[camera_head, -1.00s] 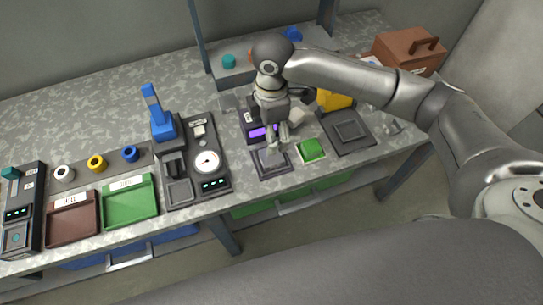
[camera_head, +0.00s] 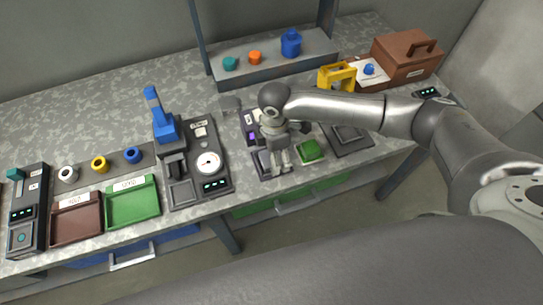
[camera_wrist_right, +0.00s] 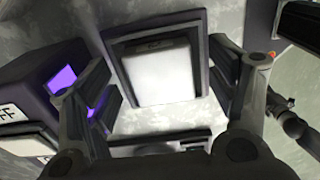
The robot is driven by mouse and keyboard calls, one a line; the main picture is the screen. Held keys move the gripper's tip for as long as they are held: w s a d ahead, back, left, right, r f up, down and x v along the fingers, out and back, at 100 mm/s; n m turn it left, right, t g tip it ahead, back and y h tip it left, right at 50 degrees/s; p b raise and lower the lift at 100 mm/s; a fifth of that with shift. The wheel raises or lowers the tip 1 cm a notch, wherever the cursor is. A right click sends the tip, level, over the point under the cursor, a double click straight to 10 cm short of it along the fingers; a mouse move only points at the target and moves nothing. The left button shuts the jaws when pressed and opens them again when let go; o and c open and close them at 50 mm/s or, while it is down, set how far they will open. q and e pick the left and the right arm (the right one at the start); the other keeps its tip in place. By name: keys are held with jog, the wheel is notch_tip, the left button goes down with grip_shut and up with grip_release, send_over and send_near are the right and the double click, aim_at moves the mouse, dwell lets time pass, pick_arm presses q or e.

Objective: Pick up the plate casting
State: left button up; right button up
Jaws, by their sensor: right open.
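What looks like the plate casting is a pale, flat square plate (camera_wrist_right: 160,75) in a dark square tray (camera_wrist_right: 117,42), seen in the right wrist view. In the head view this tray (camera_head: 262,177) is at the bench's front edge, and my gripper hides much of what lies in it. My right gripper (camera_head: 280,171) points down over the tray with its fingers apart. In the right wrist view its fingers (camera_wrist_right: 163,80) show on either side of the plate, with nothing held. I cannot tell the height gap. My left gripper is not in view.
A green block (camera_head: 311,150) sits close to the right of the tray, with a dark flat tray (camera_head: 352,140) beyond. A unit with a purple display (camera_wrist_right: 63,78) stands close by. A gauge station (camera_head: 208,163) is to the left. A raised shelf (camera_head: 275,62) is behind.

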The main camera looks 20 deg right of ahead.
jog(key=c, duration=1.2)
jog(key=shift+c, duration=0.2)
